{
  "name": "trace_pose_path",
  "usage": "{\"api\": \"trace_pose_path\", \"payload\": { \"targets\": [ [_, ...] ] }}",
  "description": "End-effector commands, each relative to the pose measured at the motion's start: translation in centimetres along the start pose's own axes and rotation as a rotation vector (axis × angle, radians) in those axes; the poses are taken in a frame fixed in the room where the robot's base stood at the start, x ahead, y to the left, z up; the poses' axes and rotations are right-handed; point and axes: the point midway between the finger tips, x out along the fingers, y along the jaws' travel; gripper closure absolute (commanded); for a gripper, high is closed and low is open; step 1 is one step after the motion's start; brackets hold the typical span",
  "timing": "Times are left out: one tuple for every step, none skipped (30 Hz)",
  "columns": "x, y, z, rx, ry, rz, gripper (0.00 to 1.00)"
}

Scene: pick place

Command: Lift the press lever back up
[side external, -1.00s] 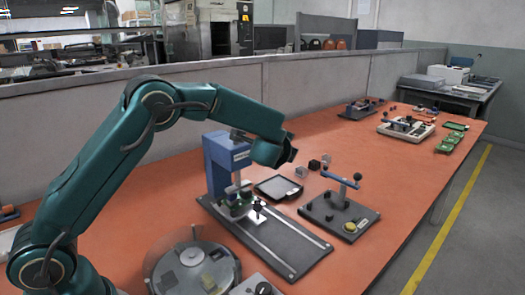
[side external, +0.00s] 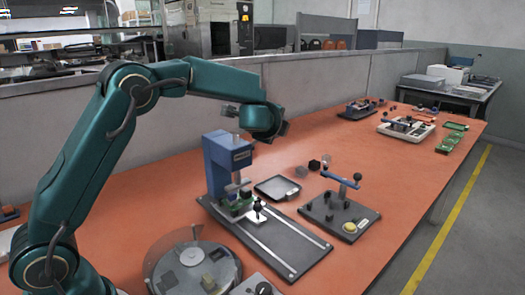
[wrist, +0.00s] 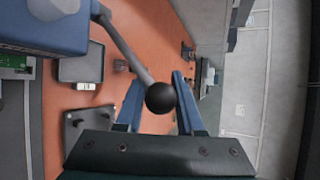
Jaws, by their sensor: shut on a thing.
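The blue press (side external: 228,162) stands upright on its grey base plate, left of centre in the side view. Its blue head (wrist: 45,30) fills the upper left of the wrist view. The grey press lever (wrist: 128,50) runs from the head to a black ball knob (wrist: 160,97). My gripper (wrist: 158,95) is shut on this knob, with a blue finger on either side. In the side view my wrist is above and right of the press head, and it hides most of the lever and the fingers.
A dark tray (side external: 278,189) lies right of the press. A fixture with a blue handle (side external: 341,178) stands farther right. A round turntable (side external: 192,268) is in front, near my arm. The grey partition (side external: 190,108) runs behind the table.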

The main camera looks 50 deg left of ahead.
Motion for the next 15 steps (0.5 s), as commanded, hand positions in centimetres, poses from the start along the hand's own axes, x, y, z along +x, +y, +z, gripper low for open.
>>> {"api": "trace_pose_path", "payload": {
  "targets": [
    [0.03, -0.17, 0.21, 0.005, -0.005, -0.005, 1.00],
    [0.03, -0.17, 0.22, 0.005, -0.005, -0.005, 1.00],
    [0.03, -0.16, 0.22, 0.005, -0.005, -0.004, 1.00],
    [0.04, -0.16, 0.22, 0.005, -0.005, -0.004, 1.00],
    [0.04, -0.15, 0.23, 0.006, -0.005, -0.004, 1.00],
    [0.04, -0.15, 0.23, 0.006, -0.006, -0.004, 1.00],
    [0.04, -0.14, 0.23, 0.006, -0.006, -0.004, 1.00],
    [0.05, -0.13, 0.23, 0.006, -0.006, -0.004, 0.59],
    [0.05, -0.13, 0.24, 0.006, -0.006, -0.004, 0.44],
    [0.05, -0.12, 0.22, 0.006, -0.006, -0.004, 0.33],
    [0.05, -0.10, 0.21, 0.005, -0.005, -0.003, 0.33],
    [0.04, -0.09, 0.19, 0.005, -0.005, -0.003, 0.33],
    [0.04, -0.07, 0.17, 0.004, -0.005, -0.002, 0.33],
    [0.04, -0.06, 0.16, 0.004, -0.004, -0.002, 0.33],
    [0.04, -0.05, 0.14, 0.004, -0.004, -0.002, 0.33]
  ]
}}
